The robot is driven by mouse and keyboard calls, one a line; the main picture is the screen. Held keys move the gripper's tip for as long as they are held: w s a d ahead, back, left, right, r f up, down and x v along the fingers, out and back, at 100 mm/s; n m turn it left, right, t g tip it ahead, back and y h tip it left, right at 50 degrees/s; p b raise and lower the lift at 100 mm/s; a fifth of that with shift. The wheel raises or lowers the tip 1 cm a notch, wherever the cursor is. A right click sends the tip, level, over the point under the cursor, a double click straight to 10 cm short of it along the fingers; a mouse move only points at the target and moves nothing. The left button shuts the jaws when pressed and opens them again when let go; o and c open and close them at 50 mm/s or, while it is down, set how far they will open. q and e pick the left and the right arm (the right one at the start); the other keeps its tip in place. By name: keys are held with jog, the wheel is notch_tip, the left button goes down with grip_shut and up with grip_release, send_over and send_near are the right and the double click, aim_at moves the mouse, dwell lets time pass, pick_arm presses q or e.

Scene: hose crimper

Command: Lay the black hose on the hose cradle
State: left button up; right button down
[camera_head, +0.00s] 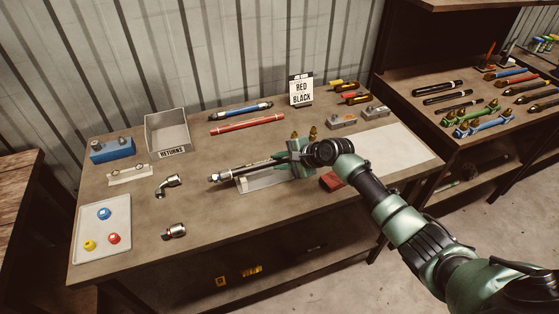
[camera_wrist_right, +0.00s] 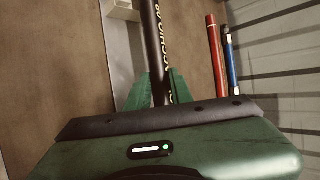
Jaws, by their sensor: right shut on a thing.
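The black hose (camera_head: 248,169) has a bright metal fitting at its left end in the head view. My right gripper (camera_head: 283,157) is shut on it, and the hose sticks out to the left past the fingers. In the right wrist view the hose (camera_wrist_right: 156,45), with pale lettering, runs between the green fingers (camera_wrist_right: 160,88). The hose cradle (camera_head: 262,183), a pale grey plate, lies beneath and in front of the hose; in the wrist view it (camera_wrist_right: 122,60) shows left of the hose. I cannot tell whether the hose touches it. My left gripper is out of view.
A red hose (camera_head: 247,124) and a blue hose (camera_head: 240,111) lie behind. A returns bin (camera_head: 168,131) stands at the back left. Metal fittings (camera_head: 174,231) lie front left, near a tray (camera_head: 96,250) of coloured caps. A dark red block (camera_head: 331,181) sits beside my right arm.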

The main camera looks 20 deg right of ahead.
jog(key=shift+f+b, duration=0.4)
jog(key=shift+f, duration=0.2)
dwell(0.5)
jog(key=c, duration=1.2)
grip_release()
jog(key=shift+o, duration=0.2)
jog(key=shift+s+f, duration=0.1)
jog(key=shift+f, duration=0.05)
